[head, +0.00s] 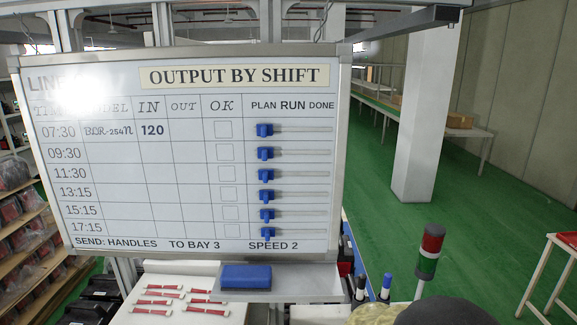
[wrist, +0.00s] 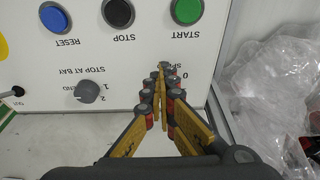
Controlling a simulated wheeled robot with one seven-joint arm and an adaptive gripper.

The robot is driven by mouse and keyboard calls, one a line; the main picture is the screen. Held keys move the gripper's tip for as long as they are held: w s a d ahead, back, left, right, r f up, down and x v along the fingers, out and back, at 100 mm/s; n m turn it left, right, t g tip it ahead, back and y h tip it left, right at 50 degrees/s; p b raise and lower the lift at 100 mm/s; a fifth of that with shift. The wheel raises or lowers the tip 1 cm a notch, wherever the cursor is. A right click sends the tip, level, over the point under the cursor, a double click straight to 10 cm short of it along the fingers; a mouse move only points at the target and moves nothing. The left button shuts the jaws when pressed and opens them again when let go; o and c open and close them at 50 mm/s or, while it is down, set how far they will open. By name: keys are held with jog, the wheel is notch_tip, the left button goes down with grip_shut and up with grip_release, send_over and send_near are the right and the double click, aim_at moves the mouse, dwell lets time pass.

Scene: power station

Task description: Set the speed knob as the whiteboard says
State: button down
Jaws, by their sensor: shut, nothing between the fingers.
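In the head view, the whiteboard (head: 190,190) carries a bottom line reading "SEND: HANDLES TO BAY 3 SPEED 2". In the wrist view, a white control panel (wrist: 120,65) appears upside down. My gripper (wrist: 163,72) is shut and empty, its fingertips over the panel below the green START button. Beside the tips I see part of a label starting "SP" and a 0. The speed knob is hidden or cannot be told apart from the dark fingertips, so I cannot read its setting or tell contact. A grey knob (wrist: 90,92) labelled "STOP AT BAY" sits left of my gripper.
On the panel are blue RESET (wrist: 55,18), black STOP (wrist: 118,12) and green START (wrist: 187,11) buttons. Clear plastic bags (wrist: 270,105) lie right of the panel. The head view shows a signal lamp (head: 430,250) and red-and-white parts (head: 160,300) on a bench.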

jog(key=shift+s+a+f+b, duration=0.25)
jog(key=shift+f+b, duration=0.1)
jog(key=shift+b, duration=0.15)
jog(key=shift+a+b, duration=0.45)
jog(key=shift+b, duration=0.2)
jog(key=shift+w+a+b, duration=0.1)
jog(key=shift+a+b, duration=0.35)
jog(key=shift+b, duration=0.1)
jog(key=shift+w+a+r, duration=0.15)
jog(key=shift+r, duration=0.05)
dwell(0.3)
jog(key=shift+s+a+b, duration=0.15)
jog(key=shift+s+b, duration=0.15)
jog(key=shift+s, duration=0.05)
notch_tip(320, 180, up, 6)
jog(key=p, duration=0.4)
